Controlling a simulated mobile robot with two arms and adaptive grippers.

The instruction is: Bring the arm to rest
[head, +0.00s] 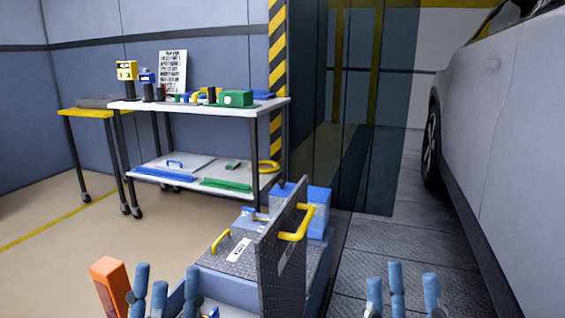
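My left gripper (166,288) is at the bottom left, its blue fingers pointing up and spread apart. I see nothing between them. An orange block-like object (110,285) stands tilted just left of these fingers; its lower part is out of view, and I cannot tell whether it touches them. My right gripper (402,288) is at the bottom right, fingers up, spread and empty, over the dark floor. The rest of both arms is below the picture.
A blue-sided unit with tread-plate tops (225,252) and an upright panel with a yellow handle (297,228) stands between my grippers. Behind is a loaded two-shelf cart (135,105) beside a yellow-topped table (85,113). A grey car (520,130) stands at right.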

